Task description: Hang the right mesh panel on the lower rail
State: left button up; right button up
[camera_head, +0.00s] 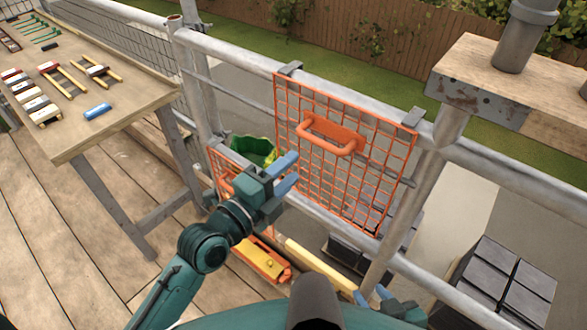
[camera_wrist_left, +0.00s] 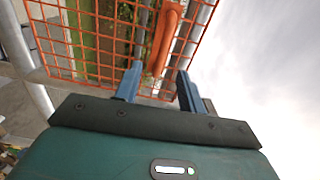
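An orange mesh panel (camera_head: 345,185) with an orange handle (camera_head: 330,135) hangs upright by two grey hooks (camera_head: 413,117) on the top rail (camera_head: 350,92). A second orange mesh panel (camera_head: 222,168) is lower left, mostly hidden behind my left arm. My left gripper (camera_head: 284,172) is open and empty, in front of the hanging panel, left of and below its handle. In the left wrist view the handle (camera_wrist_left: 165,45) shows beyond and between the open fingers, with gaps on both sides. My right gripper (camera_head: 373,295) is at the bottom edge, partly cut off; its fingertips look apart and empty.
A wooden ledge (camera_head: 480,75) is at right. Dark stacked blocks (camera_head: 505,280) lie beyond the railing.

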aim_at(317, 143)
pick_arm(q)
jog(key=shift+r+b+x, duration=0.15)
jog(key=shift+b+x, duration=0.3)
jog(key=shift+x, duration=2.2)
jog(key=shift+r+b+x, duration=0.15)
jog(key=shift+b+x, duration=0.25)
jog(key=shift+x, duration=2.3)
pick_arm(e)
jog(key=shift+w+a+f, duration=0.1)
jog(key=shift+a+f, duration=0.05)
jog(key=shift+a, duration=0.1)
pick_arm(q)
grip_shut()
jog(key=shift+r, duration=0.1)
pick_arm(e)
jog(key=shift+f, duration=0.1)
